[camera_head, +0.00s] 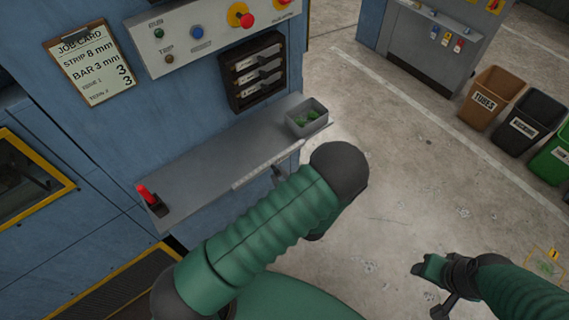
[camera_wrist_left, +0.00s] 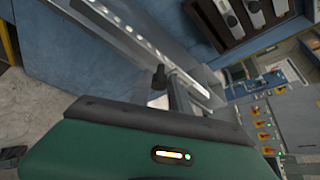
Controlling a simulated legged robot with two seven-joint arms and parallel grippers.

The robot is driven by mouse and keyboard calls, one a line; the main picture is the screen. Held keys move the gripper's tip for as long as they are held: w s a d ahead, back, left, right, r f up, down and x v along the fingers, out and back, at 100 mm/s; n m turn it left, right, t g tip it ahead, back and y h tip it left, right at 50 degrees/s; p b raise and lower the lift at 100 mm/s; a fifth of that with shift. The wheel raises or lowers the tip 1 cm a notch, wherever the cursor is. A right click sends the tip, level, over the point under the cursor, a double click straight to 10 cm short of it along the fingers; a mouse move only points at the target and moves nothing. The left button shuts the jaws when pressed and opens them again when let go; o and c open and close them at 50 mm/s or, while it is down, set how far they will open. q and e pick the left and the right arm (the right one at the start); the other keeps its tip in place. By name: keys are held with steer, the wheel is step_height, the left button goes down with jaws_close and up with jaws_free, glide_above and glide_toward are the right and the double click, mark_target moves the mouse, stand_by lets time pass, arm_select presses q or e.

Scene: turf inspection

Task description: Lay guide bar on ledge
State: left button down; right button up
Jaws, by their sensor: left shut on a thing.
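The guide bar (camera_head: 252,176) is a thin pale strip running along the front edge of the grey ledge (camera_head: 205,160). In the left wrist view the bar (camera_wrist_left: 140,38) shows a row of small holes and lies along the ledge edge. My left gripper (camera_head: 279,173) is shut on the bar, mostly hidden behind my forearm; its dark fingers also show in the left wrist view (camera_wrist_left: 168,88). I cannot tell whether the bar touches the ledge. My right gripper (camera_head: 436,284) is low at the right, away from the ledge; its jaw state is unclear.
A grey tray (camera_head: 307,118) with green bits sits at the ledge's right end. A red-tipped tool or lever (camera_head: 150,199) stands at the left end. A dark rack (camera_head: 254,72) is above the ledge, with a job card (camera_head: 90,64) left. The ledge's middle is clear.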

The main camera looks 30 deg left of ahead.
mark_target(270, 165)
arm_select(q)
steer(key=shift+s+a+f, duration=0.1)
steer(key=shift+s+a, duration=0.05)
steer(key=shift+a, duration=0.2)
steer(key=b+x, duration=0.1)
steer(key=x, duration=0.2)
steer(key=shift+s+a+r, duration=0.15)
steer(key=shift+r, duration=0.05)
steer(key=shift+a+r, duration=0.1)
steer(key=shift+a, duration=0.05)
steer(key=shift+w+a+r+b, duration=0.2)
steer(key=shift+w+a+b, duration=0.2)
steer(key=shift+a, duration=0.05)
steer(key=a+f+b, duration=0.1)
steer(key=f+b, duration=0.2)
steer(key=a+f+b, duration=0.1)
steer(key=shift+w+a+f, duration=0.25)
steer(key=shift+a+f, duration=0.1)
steer(key=shift+f, duration=0.05)
steer(key=shift+s+f+b, duration=0.1)
steer(key=shift+f+b, duration=0.4)
steer(key=shift+b, duration=0.35)
arm_select(e)
step_height(270, 165, down, 7)
steer(key=a, duration=0.2)
steer(key=shift+s, duration=0.15)
